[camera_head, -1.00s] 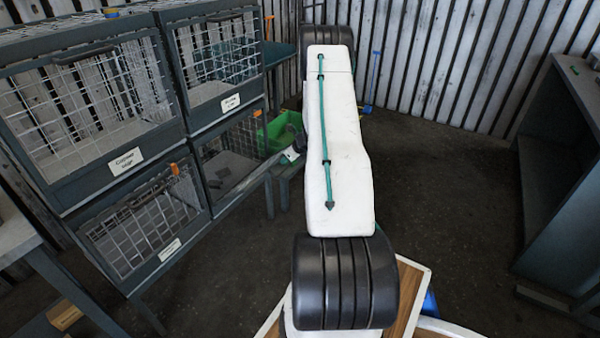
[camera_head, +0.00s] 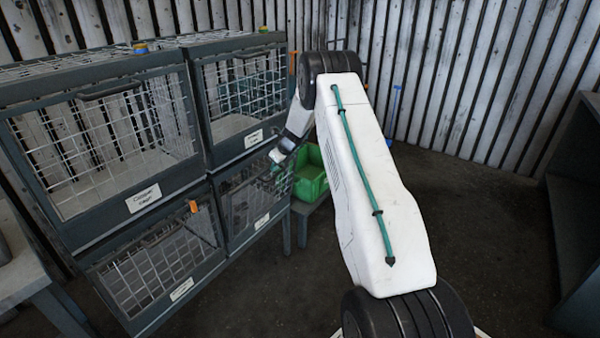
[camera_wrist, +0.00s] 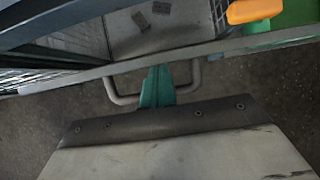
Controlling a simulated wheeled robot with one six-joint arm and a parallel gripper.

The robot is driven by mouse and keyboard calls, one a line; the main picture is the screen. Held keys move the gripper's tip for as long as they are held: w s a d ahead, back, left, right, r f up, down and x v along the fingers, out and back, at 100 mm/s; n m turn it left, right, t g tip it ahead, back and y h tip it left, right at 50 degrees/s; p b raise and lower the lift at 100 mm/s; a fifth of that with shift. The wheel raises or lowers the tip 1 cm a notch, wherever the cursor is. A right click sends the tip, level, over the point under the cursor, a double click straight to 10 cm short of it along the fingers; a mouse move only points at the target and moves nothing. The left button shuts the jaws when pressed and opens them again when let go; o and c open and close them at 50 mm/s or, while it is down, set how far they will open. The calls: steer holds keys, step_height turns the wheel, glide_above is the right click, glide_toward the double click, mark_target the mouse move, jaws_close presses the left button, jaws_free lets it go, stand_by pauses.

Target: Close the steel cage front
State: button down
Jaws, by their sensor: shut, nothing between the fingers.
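A dark-framed rack holds wire cages with label plates, too small to read with certainty. The lower right cage (camera_head: 236,203) is the one beside my gripper; I cannot tell for sure that it is the steel cage. In the wrist view, my gripper's teal fingers (camera_wrist: 157,88) are together and empty. They lie within the outline of a grey U-shaped handle (camera_wrist: 118,90) on a cage rail (camera_wrist: 70,78); contact is unclear. In the head view, my gripper (camera_head: 278,157) is small, at that cage's upper right. How far its front stands open is unclear.
A green bin (camera_head: 311,172) stands right of the rack, close to my wrist. An orange latch (camera_wrist: 255,10) is near the rail in the wrist view. Two small dark pieces (camera_wrist: 150,14) lie beyond the rail. Open floor (camera_head: 480,230) lies to the right.

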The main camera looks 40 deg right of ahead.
steer(key=shift+w+a+r, duration=0.1)
steer(key=shift+w+a, duration=0.05)
steer(key=shift+w, duration=0.45)
steer(key=shift+w+a+r, duration=0.1)
steer(key=shift+w+r, duration=0.05)
steer(key=shift+w, duration=0.5)
steer(key=shift+w+a+r, duration=0.1)
steer(key=shift+w+a, duration=0.05)
steer(key=shift+w, duration=0.45)
steer(key=shift+d, duration=0.1)
steer(key=a+v, duration=0.1)
steer(key=v, duration=0.6)
steer(key=shift+s+d+r, duration=0.25)
steer(key=shift+d+r, duration=0.1)
steer(key=shift+d, duration=0.2)
